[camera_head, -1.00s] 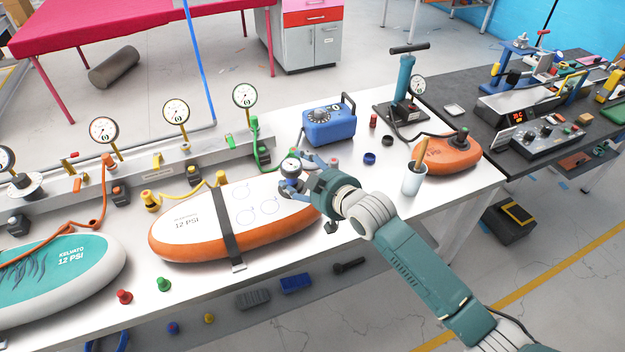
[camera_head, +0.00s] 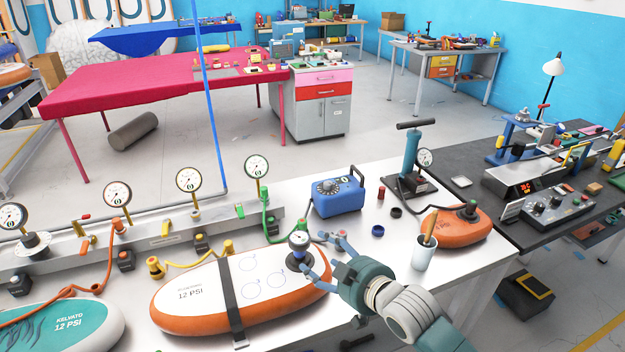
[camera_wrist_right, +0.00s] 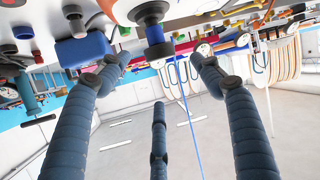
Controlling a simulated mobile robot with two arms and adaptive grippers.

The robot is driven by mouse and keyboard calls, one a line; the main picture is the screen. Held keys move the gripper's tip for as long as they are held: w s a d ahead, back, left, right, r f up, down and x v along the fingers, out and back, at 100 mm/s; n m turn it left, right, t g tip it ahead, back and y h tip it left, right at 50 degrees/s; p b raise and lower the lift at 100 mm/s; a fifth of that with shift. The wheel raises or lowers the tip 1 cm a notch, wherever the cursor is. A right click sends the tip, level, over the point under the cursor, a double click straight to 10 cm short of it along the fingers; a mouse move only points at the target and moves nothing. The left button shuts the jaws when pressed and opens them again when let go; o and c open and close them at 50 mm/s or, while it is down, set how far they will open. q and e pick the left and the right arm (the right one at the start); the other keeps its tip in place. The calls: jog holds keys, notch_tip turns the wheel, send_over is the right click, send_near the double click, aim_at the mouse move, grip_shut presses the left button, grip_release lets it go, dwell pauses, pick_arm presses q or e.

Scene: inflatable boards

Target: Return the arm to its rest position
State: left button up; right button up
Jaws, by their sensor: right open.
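My right gripper (camera_head: 326,256) is open at the right end of the orange-and-white board (camera_head: 200,296) marked 12 PSI. A small gauge or valve piece (camera_head: 299,243) with a dark base stands on that end of the board, close to my fingertips. In the right wrist view my gripper's fingers (camera_wrist_right: 160,80) are spread apart, with nothing held between them. The dark and blue piece (camera_wrist_right: 153,28) shows beyond them, and I cannot tell whether a finger touches it. My left gripper is not in view.
A blue box (camera_head: 338,196), a hand pump (camera_head: 411,160), a cup (camera_head: 424,254) and a small orange board (camera_head: 455,226) stand around my right arm on the white table. A teal board (camera_head: 60,328) lies at left. Gauges line the rail behind.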

jog(key=s+d+f+m+g+h, duration=0.25)
jog(key=s+d+f, duration=0.25)
jog(key=s, duration=0.6)
jog(key=s+d+f+m+g+h, duration=0.25)
jog(key=s+d+f, duration=0.25)
jog(key=s, duration=0.6)
jog(key=s+d+f+m+g+h, duration=0.1)
jog(key=s+d+f+g+h, duration=0.25)
jog(key=s, duration=0.85)
notch_tip(320, 180, down, 30)
jog(key=s+d+g+y+b, duration=0.1)
jog(key=s+y+b, duration=0.1)
jog(key=b, duration=0.1)
jog(key=s+d+f+g+b, duration=0.1)
jog(key=s+d+f+b, duration=0.1)
jog(key=s+f, duration=1.4)
notch_tip(320, 180, down, 3)
jog(key=shift+s+d+r, duration=0.15)
jog(key=shift+s+d, duration=0.2)
jog(key=shift+d, duration=0.3)
